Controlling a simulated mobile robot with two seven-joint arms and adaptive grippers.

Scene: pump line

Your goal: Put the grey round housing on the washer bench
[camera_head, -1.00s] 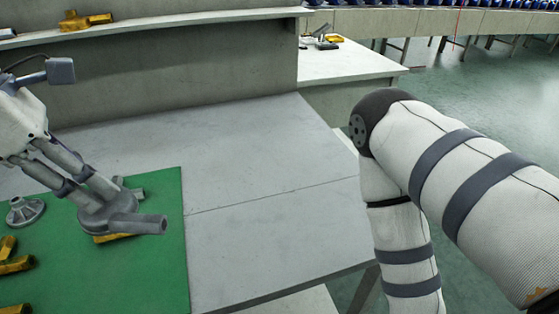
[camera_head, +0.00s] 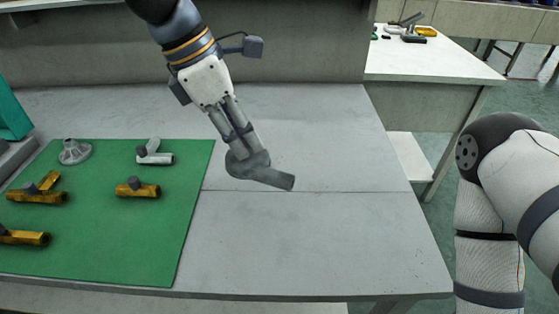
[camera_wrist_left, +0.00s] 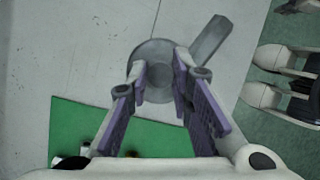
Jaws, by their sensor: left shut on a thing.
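The grey round housing (camera_head: 250,166), a disc-like body with a short pipe at one side, is held by my left gripper (camera_head: 243,148) above the bare grey bench (camera_head: 300,240), right of the green mat. In the left wrist view the housing (camera_wrist_left: 155,52) sits at the fingertips of the left gripper (camera_wrist_left: 155,82), with its pipe pointing to the upper right. The fingers hide part of it. My right arm shows at the right of the head view; its gripper is out of frame. I cannot tell which surface is the washer bench.
The green mat (camera_head: 120,240) holds yellow pipe fittings (camera_head: 138,188), a grey cone-shaped flange (camera_head: 75,151) and a grey-white fitting (camera_head: 154,153). A white-topped table (camera_head: 430,65) with several parts stands behind at the right. The grey bench right of the mat is clear.

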